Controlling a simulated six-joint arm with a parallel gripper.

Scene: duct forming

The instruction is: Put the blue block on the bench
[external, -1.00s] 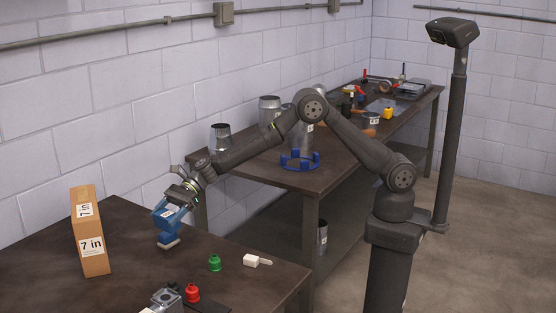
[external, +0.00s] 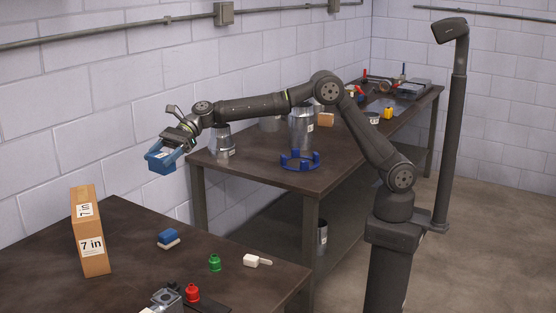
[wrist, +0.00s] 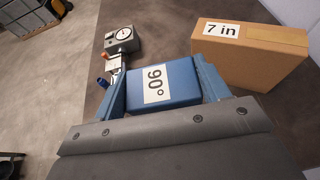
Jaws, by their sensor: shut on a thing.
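The blue block (wrist: 183,72), with a white "90°" label, is between the two blue fingers of my gripper (wrist: 165,88) in the wrist view. My gripper (external: 162,160) is shut on it. In the external view, my gripper holds it raised in the air, above the back of the front table (external: 125,225) and left of the other bench (external: 255,172). The fingers are also blue, so the block's edges are hard to tell there. The block touches neither surface.
On the front table are a cardboard "7 in" box (external: 90,232), a blue-and-white piece (external: 168,239), green (external: 215,263) and red (external: 192,293) pieces, and a white-headed tool (external: 256,261).

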